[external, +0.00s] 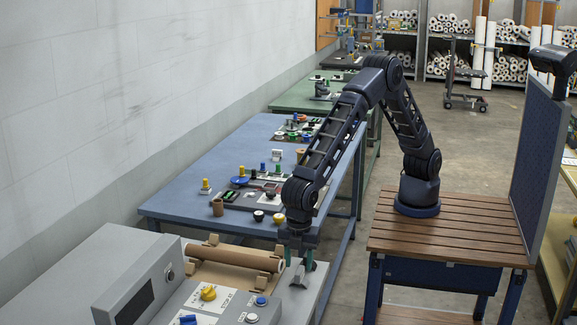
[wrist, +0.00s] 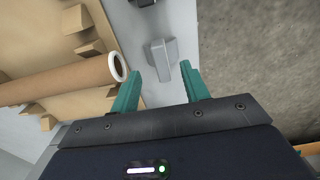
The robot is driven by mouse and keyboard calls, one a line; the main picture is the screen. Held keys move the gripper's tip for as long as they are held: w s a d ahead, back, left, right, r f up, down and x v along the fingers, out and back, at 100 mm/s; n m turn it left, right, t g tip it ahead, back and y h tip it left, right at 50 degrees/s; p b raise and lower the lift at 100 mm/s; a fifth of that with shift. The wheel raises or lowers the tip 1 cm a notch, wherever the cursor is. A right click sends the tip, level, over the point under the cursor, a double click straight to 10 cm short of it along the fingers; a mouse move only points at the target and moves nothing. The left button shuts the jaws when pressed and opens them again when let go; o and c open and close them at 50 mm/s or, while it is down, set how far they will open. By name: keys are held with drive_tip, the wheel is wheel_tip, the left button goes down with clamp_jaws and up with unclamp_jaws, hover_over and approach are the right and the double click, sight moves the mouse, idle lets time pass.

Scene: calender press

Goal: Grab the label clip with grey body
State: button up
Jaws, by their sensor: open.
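The label clip with grey body (wrist: 162,58) sits on a light grey surface in the wrist view, just ahead of and between my fingertips. In the external view the grey clip (external: 299,277) shows just below my gripper, partly hidden by the fingers. My gripper (external: 298,263) points down with teal fingers. It is open and empty, with the fingers apart on either side of the clip, as the wrist view also shows (wrist: 160,76).
A cardboard roll (external: 237,267) lies on a wooden cradle left of the clip. A control panel with a yellow knob (external: 208,293) and buttons is in front. A blue table (external: 170,205) with small parts stands behind. The surface's right edge drops to the floor.

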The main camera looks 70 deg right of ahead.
sight(300, 270)
wheel_tip(300, 270, down, 4)
drive_tip(key=shift+s+f, duration=0.15)
drive_tip(key=shift+f, duration=0.05)
drive_tip(key=shift+c, duration=0.5)
clamp_jaws()
drive_tip(key=shift+d, duration=0.1)
